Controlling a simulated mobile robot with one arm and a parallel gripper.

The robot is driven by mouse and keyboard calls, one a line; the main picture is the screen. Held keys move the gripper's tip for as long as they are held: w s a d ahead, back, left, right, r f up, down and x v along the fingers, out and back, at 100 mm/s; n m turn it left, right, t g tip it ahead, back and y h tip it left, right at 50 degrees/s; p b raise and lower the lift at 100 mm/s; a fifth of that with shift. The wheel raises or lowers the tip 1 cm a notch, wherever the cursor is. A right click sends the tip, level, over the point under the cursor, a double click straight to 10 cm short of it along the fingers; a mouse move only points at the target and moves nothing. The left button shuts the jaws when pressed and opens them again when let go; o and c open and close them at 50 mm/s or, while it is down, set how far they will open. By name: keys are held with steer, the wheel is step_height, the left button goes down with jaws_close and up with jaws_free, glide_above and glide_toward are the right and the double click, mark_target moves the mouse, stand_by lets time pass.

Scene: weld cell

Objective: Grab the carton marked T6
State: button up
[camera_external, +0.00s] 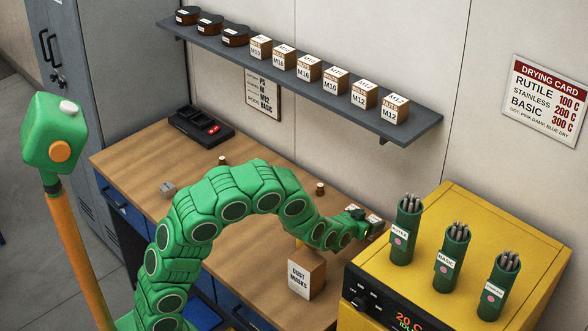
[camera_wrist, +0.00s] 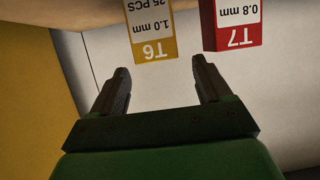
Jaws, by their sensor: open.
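The carton marked T6 (camera_wrist: 152,32), white with a yellow lower band, shows upside down at the top of the wrist view. Its label also reads 1.0 mm and 25 PCS. My gripper (camera_wrist: 161,66) is open, with the near end of the T6 carton just beyond its fingertips and roughly between them. I see no contact. A red-banded carton marked T7 (camera_wrist: 236,25) stands close to the right of T6, beyond the right finger. In the external view my gripper (camera_external: 376,231) is at the bench's right end, near the yellow cabinet; labels there are too small to read.
The yellow oven (camera_external: 525,235) with several green rod canisters stands right of my gripper. A "dust masks" box (camera_external: 300,281) sits below my arm. A grey shelf (camera_external: 185,33) with small boxes hangs above. The wooden bench (camera_external: 140,160) is mostly clear at left.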

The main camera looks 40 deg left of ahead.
mark_target(373, 220)
steer(key=shift+f, duration=0.6)
steer(key=shift+x, duration=2.5)
steer(key=c, duration=1.1)
steer(key=shift+r, duration=0.1)
